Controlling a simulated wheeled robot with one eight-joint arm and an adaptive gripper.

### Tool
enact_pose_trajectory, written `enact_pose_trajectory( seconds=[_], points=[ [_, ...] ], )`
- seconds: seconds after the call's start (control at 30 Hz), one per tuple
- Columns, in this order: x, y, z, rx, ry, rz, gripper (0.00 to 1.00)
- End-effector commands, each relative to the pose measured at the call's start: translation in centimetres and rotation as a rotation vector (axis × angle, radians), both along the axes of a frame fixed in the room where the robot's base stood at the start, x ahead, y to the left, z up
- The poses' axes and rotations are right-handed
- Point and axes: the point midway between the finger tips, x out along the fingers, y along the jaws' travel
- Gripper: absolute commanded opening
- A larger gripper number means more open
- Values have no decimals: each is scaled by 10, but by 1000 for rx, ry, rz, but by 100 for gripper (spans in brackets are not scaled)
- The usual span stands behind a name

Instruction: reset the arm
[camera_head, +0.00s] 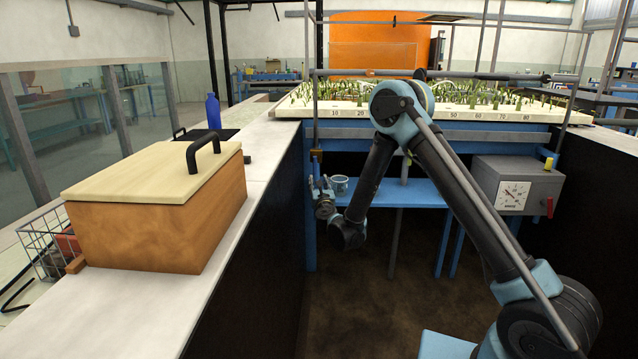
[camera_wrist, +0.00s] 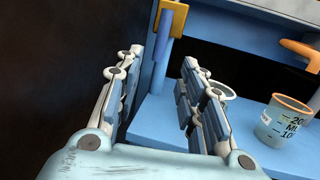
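My arm reaches up from the lower right and bends down over the aisle in the head view. My gripper (camera_head: 322,190) hangs low beside the left bench, near the blue shelf (camera_head: 418,192). In the wrist view my gripper (camera_wrist: 162,62) has its two fingers apart, with nothing held between them. A blue post with a yellow piece on top (camera_wrist: 172,20) shows beyond the gap. Whether the fingers touch anything behind them cannot be told.
A marked beaker (camera_wrist: 284,122) stands on the shelf right of my gripper. A pale round rim (camera_wrist: 222,90) is partly hidden behind the right finger. A lidded wooden box (camera_head: 155,220) and blue bottle (camera_head: 213,111) are on the left bench. A grey dial box (camera_head: 517,187) is right.

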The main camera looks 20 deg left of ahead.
Motion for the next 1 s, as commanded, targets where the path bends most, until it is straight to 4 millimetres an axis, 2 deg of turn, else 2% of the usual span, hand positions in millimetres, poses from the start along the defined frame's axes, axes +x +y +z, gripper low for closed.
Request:
enact_pose_trajectory(
  seconds=[0.57, 0.67, 0.77, 1.0],
  points=[
    [3, -5, 3, 9, 10, -8, 36],
    [14, -21, 15, 44, 40, -36, 36],
    [34, -50, 34, 108, 98, -86, 36],
    [79, -142, 80, 311, 256, -240, 36]
  ],
)
